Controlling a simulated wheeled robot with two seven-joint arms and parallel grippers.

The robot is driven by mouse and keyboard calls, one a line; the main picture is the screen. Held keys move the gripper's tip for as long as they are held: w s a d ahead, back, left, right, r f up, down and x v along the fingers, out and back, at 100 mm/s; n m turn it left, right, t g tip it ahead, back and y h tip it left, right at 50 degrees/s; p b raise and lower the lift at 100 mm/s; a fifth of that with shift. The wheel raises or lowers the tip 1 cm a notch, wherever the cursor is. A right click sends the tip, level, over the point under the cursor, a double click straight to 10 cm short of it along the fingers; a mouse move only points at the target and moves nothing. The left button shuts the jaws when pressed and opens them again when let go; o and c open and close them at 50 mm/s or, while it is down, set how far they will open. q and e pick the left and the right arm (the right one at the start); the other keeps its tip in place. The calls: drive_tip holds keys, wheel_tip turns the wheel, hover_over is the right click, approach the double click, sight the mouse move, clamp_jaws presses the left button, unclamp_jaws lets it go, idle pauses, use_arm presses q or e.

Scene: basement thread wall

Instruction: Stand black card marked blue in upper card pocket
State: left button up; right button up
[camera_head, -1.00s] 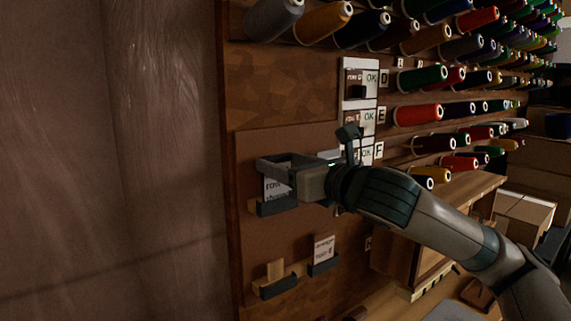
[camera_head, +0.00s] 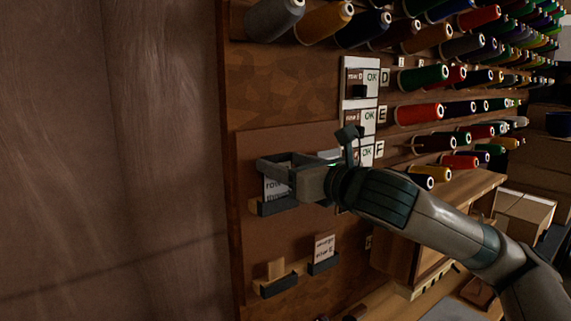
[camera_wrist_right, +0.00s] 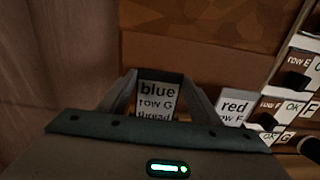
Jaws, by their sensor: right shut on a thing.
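The black card marked blue (camera_wrist_right: 158,98) has a white label reading "blue row G thread" in the right wrist view. My right gripper (camera_wrist_right: 157,82) is shut on it, with a finger at each side. In the head view the card (camera_head: 276,188) hangs upright below the fingers of my right gripper (camera_head: 264,168). Its lower edge is at the dark upper card pocket (camera_head: 277,207) on the brown panel. I cannot tell whether it rests on the pocket's floor. My left gripper is not in view.
Lower pockets hold a pale card (camera_head: 324,248) and a tan piece (camera_head: 275,269). A card marked red (camera_wrist_right: 234,106) stands right of my gripper in the wrist view. Thread spools (camera_head: 420,114) stick out from the wall at the right. The wall at left is bare.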

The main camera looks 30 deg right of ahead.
drive_tip(key=shift+f, duration=0.3)
drive_tip(key=o, duration=0.8)
drive_tip(key=shift+o, duration=0.2)
drive_tip(key=shift+s, duration=0.1)
